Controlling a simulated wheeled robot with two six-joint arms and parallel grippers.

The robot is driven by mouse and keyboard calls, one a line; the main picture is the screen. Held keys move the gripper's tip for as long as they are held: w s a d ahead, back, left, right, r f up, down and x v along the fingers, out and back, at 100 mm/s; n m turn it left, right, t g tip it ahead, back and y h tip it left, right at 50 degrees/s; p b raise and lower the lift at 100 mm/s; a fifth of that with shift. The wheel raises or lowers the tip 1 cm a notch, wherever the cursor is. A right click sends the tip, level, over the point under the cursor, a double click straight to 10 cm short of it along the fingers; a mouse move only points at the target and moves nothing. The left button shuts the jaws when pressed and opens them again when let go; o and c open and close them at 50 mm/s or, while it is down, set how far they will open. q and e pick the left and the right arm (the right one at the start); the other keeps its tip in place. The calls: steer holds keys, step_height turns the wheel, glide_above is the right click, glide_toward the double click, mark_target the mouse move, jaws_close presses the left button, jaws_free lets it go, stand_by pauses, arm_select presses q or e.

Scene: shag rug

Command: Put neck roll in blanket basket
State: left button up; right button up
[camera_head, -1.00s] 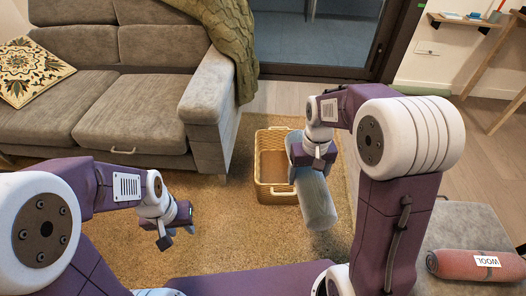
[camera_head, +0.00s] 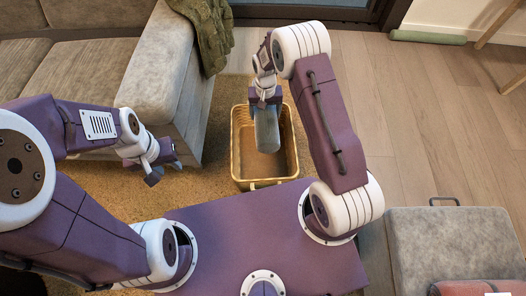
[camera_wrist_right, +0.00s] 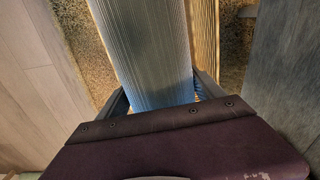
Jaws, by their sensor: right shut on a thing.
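The neck roll (camera_head: 267,134) is a grey-blue ribbed cylinder. My right gripper (camera_head: 264,100) is shut on one end of it, and the roll hangs down over the wicker blanket basket (camera_head: 236,152) in the head view. The basket stands on the rug with its top open, and its inside looks empty around the roll. In the right wrist view the roll (camera_wrist_right: 145,45) lies between the fingers, with a strip of basket weave (camera_wrist_right: 204,35) beside it. My left gripper (camera_head: 166,172) is open and empty, left of the basket.
A grey sofa (camera_head: 150,60) with a green throw (camera_head: 208,32) stands left of the basket. A grey ottoman (camera_head: 450,240) at right bears a reddish roll (camera_head: 470,287). A green roll (camera_head: 428,37) lies by the back wall. The wood floor at right is clear.

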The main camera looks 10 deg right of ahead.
steer(key=f+b, duration=0.2)
steer(key=f, duration=0.5)
steer(key=s+a+f+b, duration=0.1)
steer(key=f+b, duration=0.2)
steer(key=f, duration=0.5)
steer(key=f+b, duration=0.3)
steer(key=f, duration=0.5)
steer(key=shift+s+a, duration=0.2)
steer(key=shift+s, duration=0.2)
step_height(320, 180, down, 5)
steer(key=b, duration=0.3)
steer(key=shift+r+b, duration=0.15)
steer(key=shift+b, duration=0.2)
steer(key=shift+r, duration=0.2)
steer(key=shift+f, duration=0.2)
steer(key=o, duration=1.6)
